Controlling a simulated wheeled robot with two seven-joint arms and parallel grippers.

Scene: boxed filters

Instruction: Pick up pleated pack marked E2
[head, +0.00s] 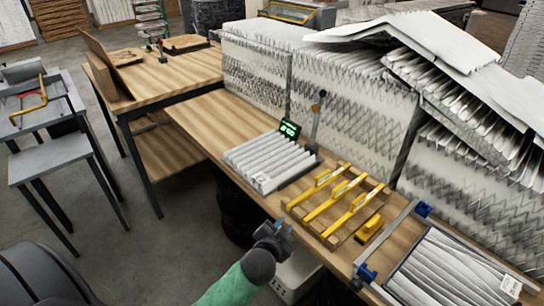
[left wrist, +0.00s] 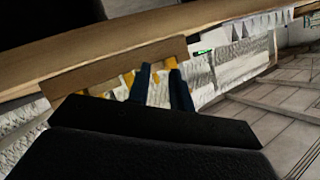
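A white pleated pack (head: 262,162) lies on a dark scale with a lit green display (head: 290,129), at the middle of the bench. A second pleated pack (head: 450,268) lies in a metal frame at the lower right, with a white tag (head: 511,285). I cannot read either label, so I cannot tell which is E2. My left gripper (head: 274,232) is at the bench's front edge, below the scale and apart from both packs. In the left wrist view its two dark blue fingers (left wrist: 161,84) stand apart with nothing held. My right gripper is not in view.
A wooden rack with yellow bars (head: 336,200) and a yellow block (head: 369,227) stand right of the scale. Large stacks of pleated media (head: 350,105) line the bench's back. A thin post (head: 317,120) rises behind the scale. The bench left of the scale (head: 215,120) is clear.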

